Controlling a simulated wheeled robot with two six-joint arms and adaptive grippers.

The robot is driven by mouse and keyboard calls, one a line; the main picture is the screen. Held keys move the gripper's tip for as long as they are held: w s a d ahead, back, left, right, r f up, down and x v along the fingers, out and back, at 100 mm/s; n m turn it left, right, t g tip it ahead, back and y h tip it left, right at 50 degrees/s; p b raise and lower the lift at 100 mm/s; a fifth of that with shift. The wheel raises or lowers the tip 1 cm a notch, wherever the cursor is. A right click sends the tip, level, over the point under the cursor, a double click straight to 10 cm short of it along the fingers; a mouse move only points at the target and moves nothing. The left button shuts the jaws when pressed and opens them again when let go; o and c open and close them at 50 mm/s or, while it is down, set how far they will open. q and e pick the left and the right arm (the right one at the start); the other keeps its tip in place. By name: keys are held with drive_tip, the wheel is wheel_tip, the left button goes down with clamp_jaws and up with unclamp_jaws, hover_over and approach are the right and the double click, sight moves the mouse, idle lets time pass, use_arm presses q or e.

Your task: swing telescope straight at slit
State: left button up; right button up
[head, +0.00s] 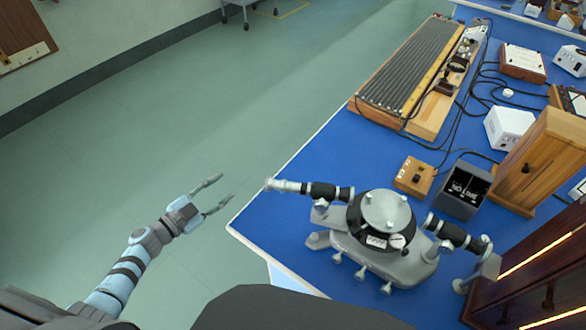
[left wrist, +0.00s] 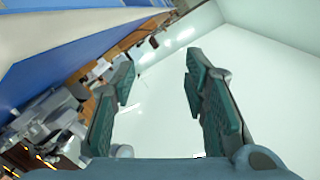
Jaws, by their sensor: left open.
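The spectrometer (head: 385,225) stands on the blue bench, with a round grey-topped table on a grey base. A black and silver tube (head: 318,190), which looks like the telescope, points left from it toward the bench edge. A second black tube (head: 456,234), probably the collimator with the slit, points right; the slit itself is too small to make out. The tubes stick out on roughly opposite sides. My left gripper (head: 214,194) is open and empty, left of the telescope's end and apart from it, off the bench edge. Its open fingers show in the left wrist view (left wrist: 158,85). My right gripper is not visible.
A small wooden box (head: 414,177), a black-topped box (head: 463,190) and a wooden cabinet (head: 540,165) stand behind the spectrometer. A long ribbed wooden apparatus (head: 410,75) and cables lie farther back. A dark unit with glowing strips (head: 535,275) is at right. The floor at left is clear.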

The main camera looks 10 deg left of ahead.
use_arm(q)
drive_tip(key=d+r+m+g+h+p, duration=0.2)
drive_tip(key=d+r+m+g+h, duration=0.35)
drive_tip(key=r, duration=0.55)
drive_tip(key=m+g+h, duration=0.2)
drive_tip(key=m+g, duration=0.2)
drive_tip(key=m, duration=0.2)
approach(286, 186)
drive_tip(key=shift+g+y, duration=0.25)
drive_tip(key=x, duration=0.4)
drive_tip(key=p+x, duration=0.1)
drive_tip(key=x, duration=0.6)
drive_tip(key=shift+w+d+f, duration=0.1)
drive_tip(key=shift+w+d, duration=0.1)
drive_tip(key=shift+w, duration=0.15)
drive_tip(key=shift+d, duration=0.2)
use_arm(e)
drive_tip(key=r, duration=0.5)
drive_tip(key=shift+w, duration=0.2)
use_arm(q)
drive_tip(key=shift+w, duration=0.1)
drive_tip(key=shift+c, duration=0.2)
clamp_jaws()
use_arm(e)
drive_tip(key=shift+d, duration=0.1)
